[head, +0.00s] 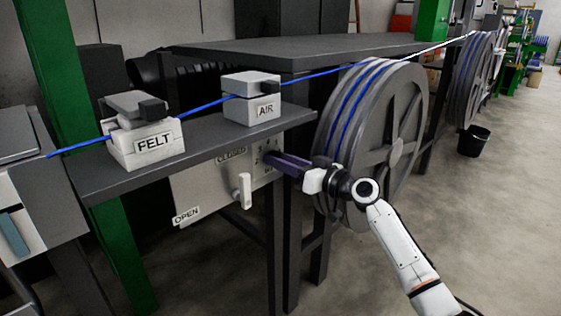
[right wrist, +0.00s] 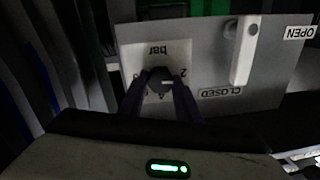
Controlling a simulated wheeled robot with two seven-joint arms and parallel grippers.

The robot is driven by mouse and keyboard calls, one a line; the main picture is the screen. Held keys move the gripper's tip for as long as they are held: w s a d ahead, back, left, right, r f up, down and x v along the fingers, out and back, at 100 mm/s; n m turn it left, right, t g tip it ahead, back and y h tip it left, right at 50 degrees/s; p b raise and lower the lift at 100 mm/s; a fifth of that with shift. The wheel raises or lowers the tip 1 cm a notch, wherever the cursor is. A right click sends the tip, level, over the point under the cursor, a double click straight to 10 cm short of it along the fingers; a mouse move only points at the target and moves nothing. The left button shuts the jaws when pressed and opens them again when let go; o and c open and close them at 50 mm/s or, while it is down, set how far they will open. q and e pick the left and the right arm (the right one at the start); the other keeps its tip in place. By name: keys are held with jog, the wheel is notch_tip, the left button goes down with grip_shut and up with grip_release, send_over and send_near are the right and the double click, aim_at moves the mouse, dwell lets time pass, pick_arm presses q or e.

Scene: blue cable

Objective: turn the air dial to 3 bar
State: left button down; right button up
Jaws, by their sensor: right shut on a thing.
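The air dial (right wrist: 161,76) is a small dark round knob on a light square plate marked "bar", seen in the right wrist view. My right gripper (right wrist: 162,90) has its two dark purple fingers shut on the dial from both sides. In the head view the right gripper (head: 272,160) reaches the panel (head: 205,187) under the shelf, and its fingers cover most of the dial. A "2" shows beside the dial; the other numbers are partly hidden, so I cannot read the setting. My left gripper is not in view.
A white valve lever (head: 243,191) hangs on the panel between CLOSED and OPEN labels. The FELT box (head: 147,146) and AIR box (head: 252,108) stand on the shelf (head: 95,180) with the blue cable (head: 205,105) through them. A large reel (head: 400,105) stands close to my right arm.

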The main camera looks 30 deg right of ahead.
jog(key=shift+f+m+t, duration=0.15)
jog(key=shift+m+t, duration=0.15)
jog(key=shift+m, duration=3.7)
jog(key=o, duration=0.9)
jog(key=shift+o, duration=0.8)
